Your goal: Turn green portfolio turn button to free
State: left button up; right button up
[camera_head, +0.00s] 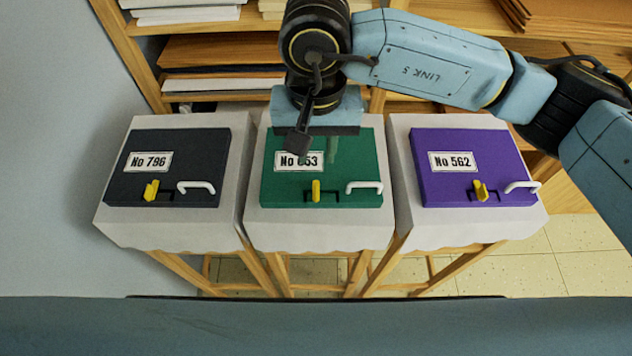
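The green portfolio (350,160) lies on the middle cloth-covered stool. Its yellow turn button (316,190) is near the front edge, pointing up toward the back, beside a dark slot. A white handle (365,187) is at its front right. My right gripper (315,145) hangs over the back of the green portfolio, behind the button and apart from it. It partly covers the number label (285,160). Its fingers are mostly hidden under its body, so I cannot see whether they are open. My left gripper is out of view.
A black portfolio (195,155) lies on the left stool and a purple one (490,155) on the right, each with a yellow button and white handle. Wooden shelves with paper stacks (220,50) stand behind. Space in front of the green portfolio is clear.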

aim_at(316, 190)
notch_tip(316, 190, down, 11)
jog(key=shift+f+p, duration=0.15)
jog(key=shift+p, duration=0.65)
jog(key=shift+c, duration=0.5)
grip_shut()
